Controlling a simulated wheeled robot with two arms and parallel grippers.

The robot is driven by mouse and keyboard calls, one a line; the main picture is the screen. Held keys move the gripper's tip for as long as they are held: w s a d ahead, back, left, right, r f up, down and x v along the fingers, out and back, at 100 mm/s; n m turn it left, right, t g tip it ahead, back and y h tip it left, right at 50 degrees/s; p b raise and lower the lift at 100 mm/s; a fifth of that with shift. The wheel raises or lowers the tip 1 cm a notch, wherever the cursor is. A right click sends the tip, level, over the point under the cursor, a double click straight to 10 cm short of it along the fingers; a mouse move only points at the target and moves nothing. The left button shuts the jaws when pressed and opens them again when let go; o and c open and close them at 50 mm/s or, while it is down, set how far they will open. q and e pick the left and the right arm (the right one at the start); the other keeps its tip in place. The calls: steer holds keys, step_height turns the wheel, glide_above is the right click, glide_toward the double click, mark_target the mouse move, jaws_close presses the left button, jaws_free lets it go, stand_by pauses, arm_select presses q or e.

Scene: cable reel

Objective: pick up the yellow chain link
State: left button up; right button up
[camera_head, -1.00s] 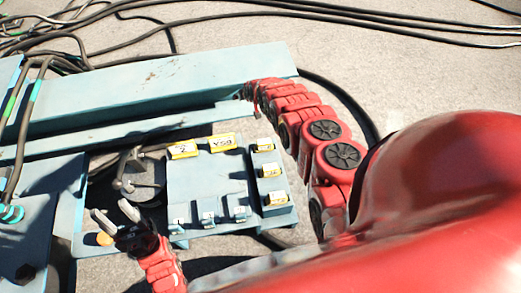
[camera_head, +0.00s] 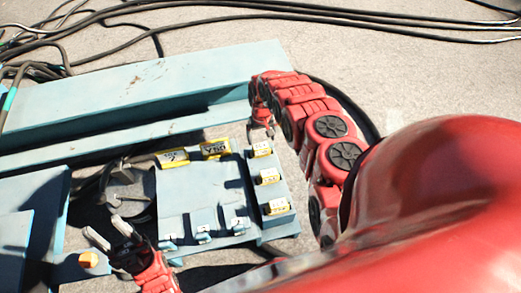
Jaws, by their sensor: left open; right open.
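Three more sit in a column on the right: a back one (camera_head: 261,150), a middle one (camera_head: 268,176) and a front one (camera_head: 277,206). I cannot tell which is a chain link. My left gripper (camera_head: 108,231) is open and empty, left of the panel's front. My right gripper (camera_head: 262,131) is small and dark, just behind the back piece of the column; its fingers are hard to make out.
An orange-yellow block (camera_head: 88,260) rests at front left, near my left gripper. A long blue beam (camera_head: 150,95) lies behind the panel. Black cables (camera_head: 290,12) cross the ground at the back. A grey round part (camera_head: 128,188) stands left of the panel.

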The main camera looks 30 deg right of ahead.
mark_target(260, 145)
steer(key=shift+f, duration=0.85)
steer(key=f+b, duration=0.2)
steer(key=f, duration=0.1)
steer(key=f+b, duration=0.1)
steer(key=f, duration=0.1)
steer(key=shift+a, duration=0.25)
steer(key=shift+r, duration=0.1)
steer(key=shift+c, duration=0.3)
steer(key=c, duration=1.3)
steer(key=shift+c, duration=0.2)
steer(key=shift+r, duration=0.1)
